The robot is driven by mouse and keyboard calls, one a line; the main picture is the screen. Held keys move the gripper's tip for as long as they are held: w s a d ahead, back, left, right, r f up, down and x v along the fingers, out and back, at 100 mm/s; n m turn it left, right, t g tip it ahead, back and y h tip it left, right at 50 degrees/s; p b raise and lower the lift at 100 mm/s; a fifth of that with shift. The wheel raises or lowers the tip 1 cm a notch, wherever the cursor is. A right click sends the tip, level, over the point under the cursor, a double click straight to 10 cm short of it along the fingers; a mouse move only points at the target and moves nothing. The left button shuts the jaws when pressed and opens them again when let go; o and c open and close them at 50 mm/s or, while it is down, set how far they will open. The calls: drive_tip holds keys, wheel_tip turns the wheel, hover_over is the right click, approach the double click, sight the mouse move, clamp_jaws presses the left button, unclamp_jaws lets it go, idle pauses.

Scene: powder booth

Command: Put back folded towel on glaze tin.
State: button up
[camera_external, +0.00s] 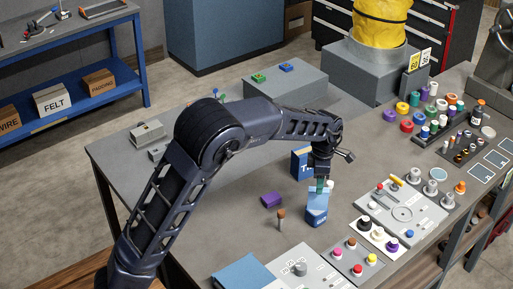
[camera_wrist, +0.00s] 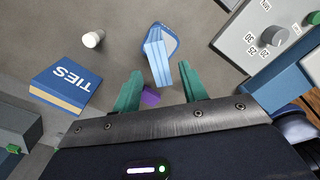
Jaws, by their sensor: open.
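The folded towel (camera_wrist: 158,58) is a light blue, layered pad. In the wrist view it lies just beyond my fingertips, over a darker blue rounded shape that I take for the glaze tin (camera_wrist: 172,36). In the external view, the light blue towel (camera_external: 318,194) shows at the top of the blue tin (camera_external: 315,217) on the table. My gripper (camera_external: 320,187) points down directly above them. Its green fingers (camera_wrist: 160,87) are spread, with no object gripped between them. I cannot tell whether a fingertip touches the towel.
A blue TIES box (camera_wrist: 63,84) and a small white cylinder (camera_wrist: 92,39) stand nearby. A purple block (camera_external: 271,200) and a brown-topped peg (camera_external: 281,219) are left of the tin. A grey control panel (camera_external: 402,210) lies to the right.

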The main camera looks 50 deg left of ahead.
wheel_tip(320, 180, up, 3)
drive_tip(key=shift+s+r, duration=0.1)
drive_tip(key=s+a+r+m+t+h, duration=0.1)
drive_tip(key=s+r+m, duration=0.55)
drive_tip(key=s, duration=0.45)
drive_tip(key=s+a+r+m+t+h, duration=0.1)
drive_tip(key=s+r+m, duration=0.55)
drive_tip(key=s, duration=0.55)
drive_tip(key=s+d+f+m+t+y, duration=0.1)
drive_tip(key=s+f+m+t+y, duration=0.1)
drive_tip(key=s+m, duration=1.2)
drive_tip(key=s, duration=0.9)
drive_tip(key=shift+t, duration=0.3)
